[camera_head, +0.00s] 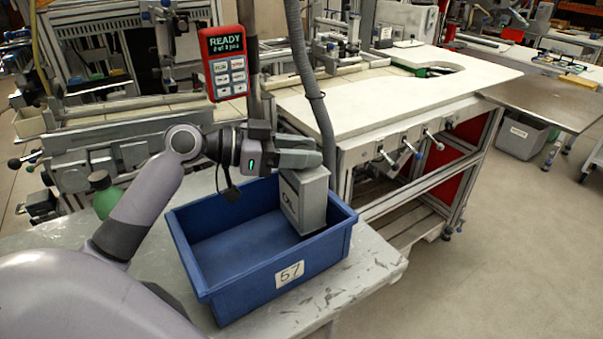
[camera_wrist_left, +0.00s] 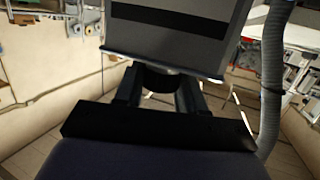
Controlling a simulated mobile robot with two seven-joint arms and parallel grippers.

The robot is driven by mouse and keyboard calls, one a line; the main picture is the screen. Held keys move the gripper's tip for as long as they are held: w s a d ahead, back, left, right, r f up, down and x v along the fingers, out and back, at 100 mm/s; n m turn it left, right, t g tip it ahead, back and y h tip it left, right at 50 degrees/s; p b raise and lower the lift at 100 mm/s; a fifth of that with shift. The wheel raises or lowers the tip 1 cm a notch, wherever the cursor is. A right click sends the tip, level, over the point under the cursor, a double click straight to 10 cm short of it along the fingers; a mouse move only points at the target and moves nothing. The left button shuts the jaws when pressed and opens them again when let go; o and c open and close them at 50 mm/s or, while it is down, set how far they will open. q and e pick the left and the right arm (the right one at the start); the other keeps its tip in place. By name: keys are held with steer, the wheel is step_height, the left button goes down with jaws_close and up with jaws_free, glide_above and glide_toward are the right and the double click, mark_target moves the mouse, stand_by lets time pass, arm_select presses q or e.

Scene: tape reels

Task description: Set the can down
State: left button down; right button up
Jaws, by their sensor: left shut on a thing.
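The can is a grey, box-shaped metal container (camera_head: 304,202) with a small dark mark on its side. It hangs tilted a little, with its lower part inside the right side of the blue bin (camera_head: 238,290). My left gripper (camera_head: 300,158) is shut on the top of the can. In the left wrist view the can (camera_wrist_left: 180,45) fills the upper middle, with a dark stripe across it, and the gripper fingers (camera_wrist_left: 160,88) meet its near end. Whether the can's base touches the bin floor cannot be told. My right gripper is not in view.
The blue bin, labelled 57, stands on a worn grey table (camera_head: 375,262) and its left part is empty. A grey hose (camera_head: 312,85) hangs just behind the gripper. A red READY panel (camera_head: 224,62) stands behind the arm. A white-topped workbench (camera_head: 390,95) is behind to the right.

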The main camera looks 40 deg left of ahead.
mark_target(302, 173)
arm_select(q)
steer(key=shift+f, duration=2.3)
steer(key=shift+f, duration=0.1)
steer(key=c, duration=0.7)
jaws_free()
steer(key=shift+o, duration=0.2)
